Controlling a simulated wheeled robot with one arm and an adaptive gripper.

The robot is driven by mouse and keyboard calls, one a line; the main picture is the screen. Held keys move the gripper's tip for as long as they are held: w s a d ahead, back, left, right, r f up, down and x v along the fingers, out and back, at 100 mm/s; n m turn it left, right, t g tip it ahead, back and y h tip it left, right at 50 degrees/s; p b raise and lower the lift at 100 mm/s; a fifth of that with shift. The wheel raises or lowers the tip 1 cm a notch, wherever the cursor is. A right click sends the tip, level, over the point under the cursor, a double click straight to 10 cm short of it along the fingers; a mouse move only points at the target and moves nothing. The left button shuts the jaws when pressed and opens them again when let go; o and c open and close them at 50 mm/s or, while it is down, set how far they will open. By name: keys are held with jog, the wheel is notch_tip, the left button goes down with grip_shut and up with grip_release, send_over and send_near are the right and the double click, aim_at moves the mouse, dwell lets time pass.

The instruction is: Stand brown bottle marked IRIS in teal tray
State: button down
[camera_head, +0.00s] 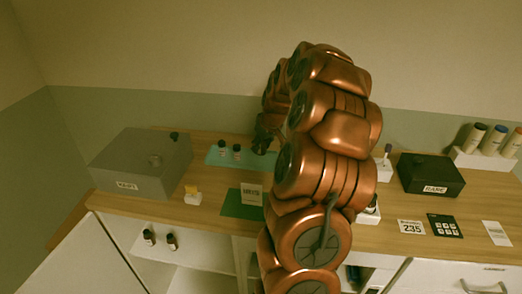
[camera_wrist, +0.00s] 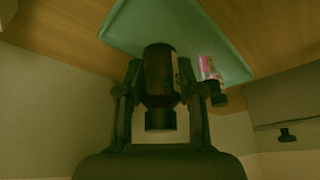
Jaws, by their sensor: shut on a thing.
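The teal tray (camera_head: 256,165) lies near the back of the wooden counter, left of my arm. Two small dark bottles (camera_head: 222,151) (camera_head: 237,152) stand in its left part. My gripper (camera_head: 264,142) is over the tray's right part, mostly hidden by my arm in the head view. In the wrist view my gripper (camera_wrist: 160,98) is shut on a brown bottle (camera_wrist: 160,72) with a dark cap. The cap points away from the teal tray (camera_wrist: 200,30). Its label edge shows, but I cannot read it. I cannot tell whether its base touches the tray.
A bottle with a pink label (camera_wrist: 208,68) is close beside my right finger. A grey box (camera_head: 143,165) stands left of the tray, a black box (camera_head: 430,174) to the right. A green mat (camera_head: 235,207) lies in front. Two more bottles (camera_head: 149,238) (camera_head: 172,242) stand on the shelf below.

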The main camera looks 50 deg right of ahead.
aim_at(261, 153)
jog(key=shift+f+p, duration=0.45)
jog(key=shift+f, duration=1.15)
jog(key=shift+f, duration=0.15)
jog(key=c, duration=0.7)
grip_release()
jog(key=shift+r, duration=0.3)
